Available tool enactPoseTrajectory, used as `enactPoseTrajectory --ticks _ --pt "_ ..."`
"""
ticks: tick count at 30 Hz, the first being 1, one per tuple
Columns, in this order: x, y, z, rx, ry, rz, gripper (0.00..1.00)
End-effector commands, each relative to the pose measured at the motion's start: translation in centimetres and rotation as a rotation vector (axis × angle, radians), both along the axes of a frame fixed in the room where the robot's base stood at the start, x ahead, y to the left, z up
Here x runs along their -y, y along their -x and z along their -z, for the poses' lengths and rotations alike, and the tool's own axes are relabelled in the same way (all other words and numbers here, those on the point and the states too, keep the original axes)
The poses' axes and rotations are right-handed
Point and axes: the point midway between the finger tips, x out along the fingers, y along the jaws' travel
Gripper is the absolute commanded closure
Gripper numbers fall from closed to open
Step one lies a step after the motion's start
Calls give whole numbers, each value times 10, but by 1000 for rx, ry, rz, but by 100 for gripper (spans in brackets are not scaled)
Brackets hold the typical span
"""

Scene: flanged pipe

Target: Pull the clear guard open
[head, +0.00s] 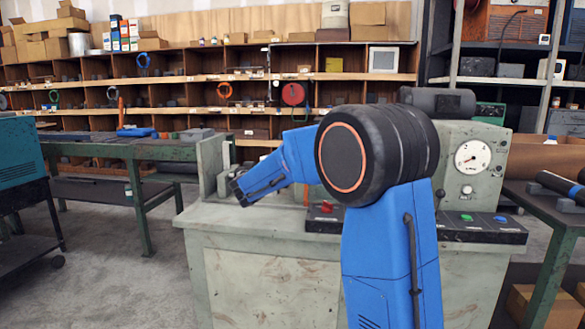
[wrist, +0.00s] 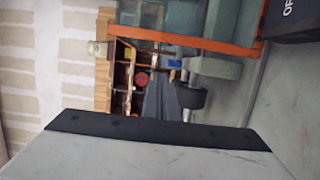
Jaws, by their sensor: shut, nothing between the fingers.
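My gripper (head: 238,192) shows in the head view as a small dark end on my blue arm, left of the machine's middle. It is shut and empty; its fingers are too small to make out. The machine (head: 260,270) is a grey-green cabinet. A thin orange edge, perhaps the clear guard's frame, shows behind my arm. In the wrist view an orange frame (wrist: 190,39) runs along the top, with grey-green machine parts inside it. I take it for the guard, but its clear pane cannot be made out. My arm hides much of the machine's middle.
A panel with a gauge (head: 472,157) stands at the machine's right. A black control strip (head: 484,232) with coloured buttons lies in front. A green workbench (head: 88,150) stands at left, with open floor before it. Shelves line the back wall. A dark table (head: 545,205) stands at right.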

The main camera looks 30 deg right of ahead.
Motion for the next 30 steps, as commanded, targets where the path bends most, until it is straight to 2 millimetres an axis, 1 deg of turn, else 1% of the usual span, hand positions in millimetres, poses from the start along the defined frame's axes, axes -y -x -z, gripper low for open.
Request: enactPoseTrajectory --ticks 1,9,12,16,21,23,25,26,28,29,30 --pt "-8 7 -2 3 0 -3 100" --pt "-45 38 -2 3 0 -3 100" --pt "-56 47 -2 4 0 -3 100" --pt "-64 54 -2 3 0 -1 100" --pt "-68 58 -2 3 0 0 100" --pt "-67 59 -2 2 -1 1 100" --pt "-64 64 -2 0 -11 9 100" --pt "-62 68 -1 -3 -21 15 100" --pt "-53 84 1 -15 -56 39 100" --pt "-48 94 3 -20 -78 53 100" --pt "-42 108 6 -33 -110 73 100"
